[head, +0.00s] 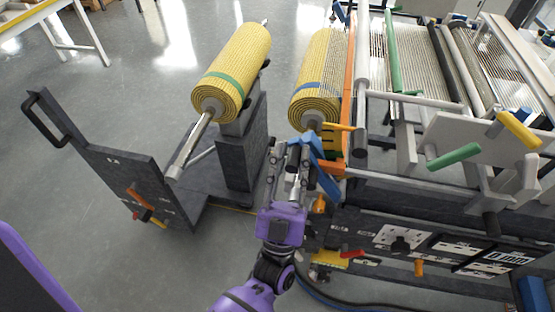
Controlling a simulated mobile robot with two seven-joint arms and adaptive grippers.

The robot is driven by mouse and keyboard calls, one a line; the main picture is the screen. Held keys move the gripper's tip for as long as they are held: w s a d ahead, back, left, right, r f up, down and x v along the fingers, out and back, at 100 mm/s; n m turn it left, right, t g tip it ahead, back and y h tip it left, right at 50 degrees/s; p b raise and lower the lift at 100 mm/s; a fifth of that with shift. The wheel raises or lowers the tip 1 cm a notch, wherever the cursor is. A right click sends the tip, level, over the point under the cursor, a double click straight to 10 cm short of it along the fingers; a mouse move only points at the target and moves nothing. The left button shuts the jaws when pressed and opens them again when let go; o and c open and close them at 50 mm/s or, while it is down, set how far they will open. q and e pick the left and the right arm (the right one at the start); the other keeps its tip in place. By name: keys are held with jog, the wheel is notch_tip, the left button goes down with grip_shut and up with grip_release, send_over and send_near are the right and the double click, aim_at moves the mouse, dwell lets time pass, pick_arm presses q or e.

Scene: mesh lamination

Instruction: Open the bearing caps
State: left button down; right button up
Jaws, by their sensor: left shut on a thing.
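My left gripper (291,150) is in the middle of the head view, at the near end of the mounted mesh roll. It is shut on a blue bearing cap (327,181), whose blue part slants down to the right beside the fingers. The fingers hide part of the cap and the shaft end, so I cannot tell how far the cap is open. An orange upright (347,100) and a yellow part (341,127) stand just right of the cap. My right gripper is not in view.
The yellow mounted roll (317,85) has a blue band. Another yellow roll (236,65) with a green band rests on a dark cart (125,160) at left. The laminating machine (450,135) with green and yellow handles fills the right.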

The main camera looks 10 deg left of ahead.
pick_arm(q)
jog(key=shift+d+r+m+h, duration=0.3)
jog(key=shift+d+m+h, duration=0.4)
jog(key=shift+m+h, duration=0.3)
jog(key=shift+f, duration=0.1)
jog(key=c, duration=1.7)
grip_release()
jog(key=shift+o, duration=0.6)
jog(key=shift+d, duration=0.1)
jog(key=shift+s+f, duration=0.1)
jog(key=shift+s, duration=0.05)
jog(key=v, duration=1.1)
jog(key=shift+s+f, duration=0.15)
jog(key=shift+s, duration=0.15)
